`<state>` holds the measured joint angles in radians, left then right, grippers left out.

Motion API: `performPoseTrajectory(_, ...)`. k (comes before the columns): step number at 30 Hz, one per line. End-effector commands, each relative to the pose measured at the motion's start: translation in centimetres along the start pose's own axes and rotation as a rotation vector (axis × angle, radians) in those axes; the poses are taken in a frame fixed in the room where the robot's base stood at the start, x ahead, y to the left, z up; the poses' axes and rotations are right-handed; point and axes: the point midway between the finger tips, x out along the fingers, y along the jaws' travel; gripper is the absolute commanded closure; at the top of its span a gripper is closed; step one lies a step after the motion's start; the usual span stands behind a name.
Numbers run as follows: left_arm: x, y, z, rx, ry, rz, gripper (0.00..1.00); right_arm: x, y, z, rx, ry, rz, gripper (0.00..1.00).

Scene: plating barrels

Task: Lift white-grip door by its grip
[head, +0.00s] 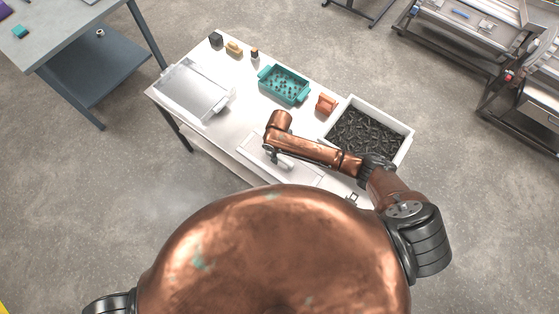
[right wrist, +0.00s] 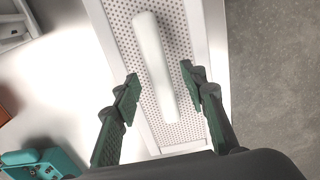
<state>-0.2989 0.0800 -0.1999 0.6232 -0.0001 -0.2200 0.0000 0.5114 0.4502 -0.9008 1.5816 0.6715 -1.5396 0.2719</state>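The white-grip door is a pale perforated panel with a light frame (right wrist: 119,40) in the right wrist view. Its white bar grip (right wrist: 153,65) runs lengthwise along the middle. In the head view a pale panel (head: 300,175), apparently this door, lies on the near side of the table, partly hidden by my right arm. My right gripper (right wrist: 162,90) is open, with its green-padded fingers apart on either side of the grip's near part. Neither finger clearly touches it; the height gap is hard to judge. In the head view the right gripper (head: 272,154) is mostly hidden under its wrist. My left gripper is not in view.
On the table are a teal perforated basket (head: 284,85), a copper-coloured block (head: 326,103), a white-walled bin (head: 398,125) of dark parts, a clear-walled tray (head: 195,90) and small items at the far edge. A grey workbench (head: 70,35) stands at upper left.

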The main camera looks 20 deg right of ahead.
Motion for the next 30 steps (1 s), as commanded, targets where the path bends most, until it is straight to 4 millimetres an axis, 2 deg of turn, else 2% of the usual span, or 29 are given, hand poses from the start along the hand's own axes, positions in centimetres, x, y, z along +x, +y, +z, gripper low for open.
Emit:
performPoseTrajectory(5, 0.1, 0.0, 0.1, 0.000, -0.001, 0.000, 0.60, 1.9, 0.1, 0.0, 0.001, 0.001, 0.002, 0.61)
performPoseTrajectory(13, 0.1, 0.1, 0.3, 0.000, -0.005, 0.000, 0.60, 2.2, 0.1, 0.0, 0.000, 0.001, 0.001, 0.62)
performPoseTrajectory(30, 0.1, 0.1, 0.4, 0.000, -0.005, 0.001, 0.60, 2.1, 0.1, 0.0, 0.001, 0.001, 0.001, 1.00)
